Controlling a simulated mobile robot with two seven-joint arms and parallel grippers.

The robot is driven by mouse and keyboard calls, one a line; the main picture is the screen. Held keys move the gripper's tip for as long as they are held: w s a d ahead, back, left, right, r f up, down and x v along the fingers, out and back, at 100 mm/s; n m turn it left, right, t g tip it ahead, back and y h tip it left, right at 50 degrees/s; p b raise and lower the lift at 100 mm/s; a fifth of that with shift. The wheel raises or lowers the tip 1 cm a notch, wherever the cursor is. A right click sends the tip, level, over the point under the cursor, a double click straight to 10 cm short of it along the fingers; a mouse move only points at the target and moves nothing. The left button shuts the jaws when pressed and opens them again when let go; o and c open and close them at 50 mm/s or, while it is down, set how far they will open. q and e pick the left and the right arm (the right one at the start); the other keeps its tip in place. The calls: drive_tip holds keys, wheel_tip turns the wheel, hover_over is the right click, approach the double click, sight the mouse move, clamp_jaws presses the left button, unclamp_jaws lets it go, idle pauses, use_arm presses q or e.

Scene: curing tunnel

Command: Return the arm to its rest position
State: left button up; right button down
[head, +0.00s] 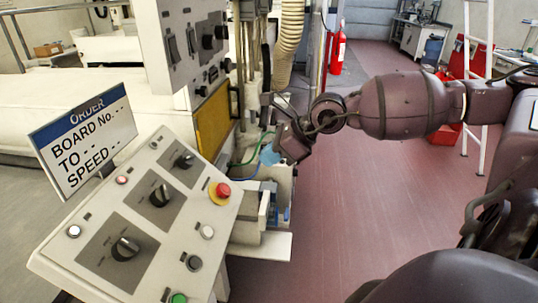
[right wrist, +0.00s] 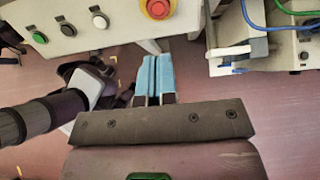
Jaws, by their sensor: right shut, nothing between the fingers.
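My right arm reaches in from the right in the head view. Its gripper (head: 268,155) hangs beside the machine, to the right of the sloped control panel (head: 150,215). In the right wrist view the two blue fingers (right wrist: 154,75) lie side by side, shut with nothing between them. The fingers point toward the panel's edge, which carries a red emergency button (right wrist: 158,8) on a yellow ring. I cannot tell the exact gap between the fingertips and the panel. My left gripper does not show in the head view.
An order sign (head: 82,140) stands on the panel's left edge. A switch cabinet (head: 190,45) rises behind the panel. Hoses and a small ledge (head: 262,245) are close to the gripper. Open red floor (head: 370,210) lies to the right. A ladder (head: 478,90) stands farther back.

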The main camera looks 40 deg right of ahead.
idle(0.3)
drive_tip(key=w+a+r+m+t+y, duration=0.3)
drive_tip(key=w+r+m+t+y, duration=0.15)
drive_tip(key=m, duration=0.45)
drive_tip(key=s+d+f+m+t+h, duration=0.15)
drive_tip(key=f+m+h, duration=0.25)
drive_tip(key=f+m, duration=0.65)
drive_tip(key=s+a+f+m+t+h, duration=0.1)
drive_tip(key=s+f+m+t+h, duration=0.2)
drive_tip(key=f+m, duration=0.7)
drive_tip(key=s+a+f+m+g+h, duration=0.2)
drive_tip(key=s+a+f+m, duration=0.1)
drive_tip(key=s+f+m, duration=0.4)
drive_tip(key=s+a+f+m+g+h, duration=0.1)
drive_tip(key=s+a+f+m, duration=0.3)
drive_tip(key=s+f, duration=0.5)
drive_tip(key=f+m+g, duration=0.1)
drive_tip(key=m, duration=0.1)
drive_tip(key=shift+s+f+m+g+h, duration=0.15)
drive_tip(key=shift+s+m+g+h, duration=0.15)
drive_tip(key=shift+s+m+h, duration=0.05)
